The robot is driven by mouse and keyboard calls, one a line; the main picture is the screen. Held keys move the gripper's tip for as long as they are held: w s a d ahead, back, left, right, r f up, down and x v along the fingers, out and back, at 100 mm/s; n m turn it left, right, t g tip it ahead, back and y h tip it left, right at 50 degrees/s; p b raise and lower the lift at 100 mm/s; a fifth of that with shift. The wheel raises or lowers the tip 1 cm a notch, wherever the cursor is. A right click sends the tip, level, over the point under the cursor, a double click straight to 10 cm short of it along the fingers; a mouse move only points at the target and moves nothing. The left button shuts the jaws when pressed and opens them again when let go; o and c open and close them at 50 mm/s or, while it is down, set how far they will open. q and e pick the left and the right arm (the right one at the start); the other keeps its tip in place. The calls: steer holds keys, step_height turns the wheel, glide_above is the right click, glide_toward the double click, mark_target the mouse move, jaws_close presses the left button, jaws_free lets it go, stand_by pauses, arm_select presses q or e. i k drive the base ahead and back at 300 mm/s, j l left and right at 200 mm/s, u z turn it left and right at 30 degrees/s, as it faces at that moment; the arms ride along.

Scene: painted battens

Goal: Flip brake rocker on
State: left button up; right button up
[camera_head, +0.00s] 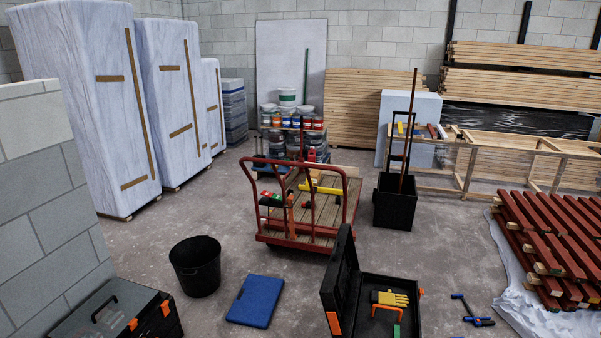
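A red-framed platform cart (259,237) with a wooden plank deck stands in the middle of the floor, its push handle toward me. I cannot make out a brake rocker on it; the low front edge and wheels are small and dark. A yellow tool (322,188) lies on the deck. Small green, red and black items (270,198) and an orange-handled piece (290,212) show at the handle side. Neither of my grippers is in view.
In front of the cart are a black bucket (195,266), a blue flat case (255,300), an open black toolbox (342,285) and a closed toolbox (118,312). Red battens (550,235) are stacked at right. A black bin (394,205) stands right of the cart.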

mark_target(275, 197)
steer(key=i+l, duration=0.15)
steer(key=i, duration=0.25)
steer(key=i+l, duration=0.15)
steer(key=i, duration=0.25)
steer(key=i+l+u, duration=0.1)
steer(key=i, duration=0.35)
steer(key=i+l, duration=0.25)
steer(key=i, duration=0.15)
steer(key=i+l+u, duration=0.2)
steer(key=i+j+z, duration=0.15)
steer(key=j, duration=0.2)
steer(key=i+j+z, duration=0.35)
steer(key=j, duration=0.4)
steer(key=i+j+z, duration=0.15)
steer(key=j, duration=0.3)
steer(key=i+j+z, duration=0.15)
steer(key=j, duration=0.25)
steer(key=i+j+z, duration=0.15)
steer(key=j, duration=0.3)
